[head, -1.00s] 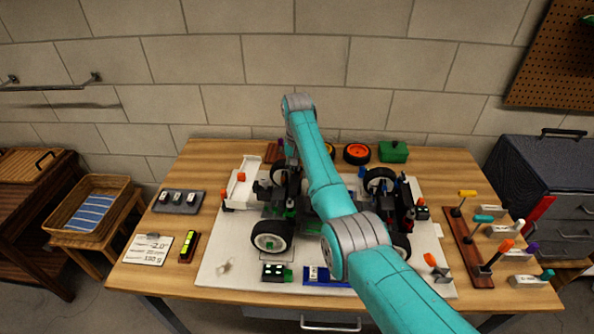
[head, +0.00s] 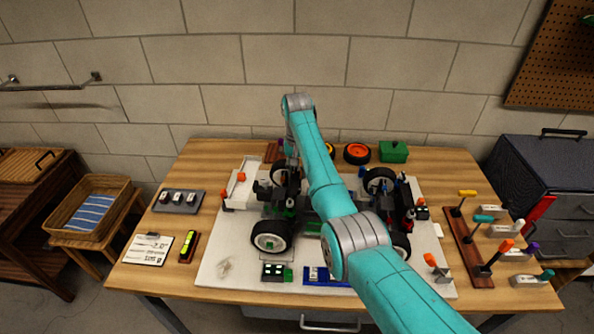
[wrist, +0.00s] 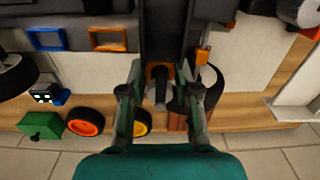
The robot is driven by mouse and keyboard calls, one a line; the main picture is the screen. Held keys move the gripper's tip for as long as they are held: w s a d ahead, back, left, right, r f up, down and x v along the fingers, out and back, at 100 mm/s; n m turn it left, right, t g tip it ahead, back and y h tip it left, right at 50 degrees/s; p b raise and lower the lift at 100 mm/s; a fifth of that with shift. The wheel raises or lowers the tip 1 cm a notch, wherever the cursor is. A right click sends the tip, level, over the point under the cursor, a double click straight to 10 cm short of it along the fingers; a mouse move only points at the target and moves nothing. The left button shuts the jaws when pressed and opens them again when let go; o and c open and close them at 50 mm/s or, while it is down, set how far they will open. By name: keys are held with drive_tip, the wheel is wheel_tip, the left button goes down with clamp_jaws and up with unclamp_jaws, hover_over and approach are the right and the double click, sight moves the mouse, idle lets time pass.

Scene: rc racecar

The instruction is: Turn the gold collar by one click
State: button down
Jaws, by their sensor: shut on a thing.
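The racecar, with its black wheels (head: 271,237), stands on a white board (head: 225,225) on the wooden table. My gripper (wrist: 163,72) is over the car's left part, mostly behind my teal arm in the head view. In the wrist view its two fingers reach in from both sides around a grey cylindrical part (wrist: 160,92) and a gold-orange piece (wrist: 153,71), which looks like the gold collar. The gripper is shut on it. The exact contact is small and dark, and the collar cannot be made out in the head view.
A black wheel stands close to the right finger in the wrist view. Orange (head: 357,153) and yellow-rimmed wheels and a green box (head: 393,152) lie behind the car. A tool rack (head: 463,240) stands right; a card (head: 148,249) and a level (head: 188,246) lie left.

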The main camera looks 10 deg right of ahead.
idle(0.3)
drive_tip(key=c, duration=0.8)
unclamp_jaws()
drive_tip(key=shift+c, duration=0.2)
drive_tip(key=shift+r, duration=3.75)
